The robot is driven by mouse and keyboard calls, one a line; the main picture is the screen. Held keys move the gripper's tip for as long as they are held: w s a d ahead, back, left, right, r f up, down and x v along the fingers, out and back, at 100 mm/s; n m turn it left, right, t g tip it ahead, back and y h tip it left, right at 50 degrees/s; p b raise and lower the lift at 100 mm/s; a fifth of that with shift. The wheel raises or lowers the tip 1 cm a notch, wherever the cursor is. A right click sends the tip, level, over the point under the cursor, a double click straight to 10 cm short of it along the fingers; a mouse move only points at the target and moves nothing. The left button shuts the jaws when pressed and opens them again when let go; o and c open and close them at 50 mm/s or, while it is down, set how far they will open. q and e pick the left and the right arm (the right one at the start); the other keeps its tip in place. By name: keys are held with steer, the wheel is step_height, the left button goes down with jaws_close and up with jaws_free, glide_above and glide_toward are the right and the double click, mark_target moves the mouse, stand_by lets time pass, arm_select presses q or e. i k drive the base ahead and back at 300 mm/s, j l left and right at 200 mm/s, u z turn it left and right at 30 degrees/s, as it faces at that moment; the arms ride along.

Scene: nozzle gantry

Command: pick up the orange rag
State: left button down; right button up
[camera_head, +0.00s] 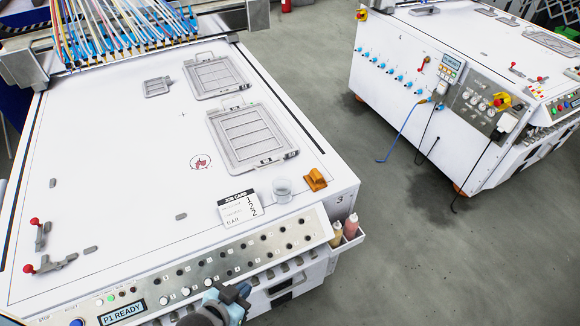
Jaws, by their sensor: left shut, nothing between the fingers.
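The orange rag (316,180) lies crumpled on the white machine top (130,200), close to its right front corner. My left gripper (236,293) shows at the bottom edge of the head view, in front of the machine's control panel. It is shut and empty, below and to the left of the rag and well apart from it. My right gripper does not show.
A clear cup (282,190) stands just left of the rag, with a job card (240,207) beside it. A grey frame (252,137) lies behind. Bottles (350,226) sit in a side holder. Red-knobbed levers (35,222) stand at left.

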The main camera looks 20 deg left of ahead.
mark_target(314, 179)
steer(key=i+l+u, duration=0.2)
steer(key=u, duration=0.15)
steer(key=i+l+u, duration=0.1)
steer(key=l+u, duration=0.3)
steer(key=i+l+u, duration=0.15)
steer(key=u, duration=0.2)
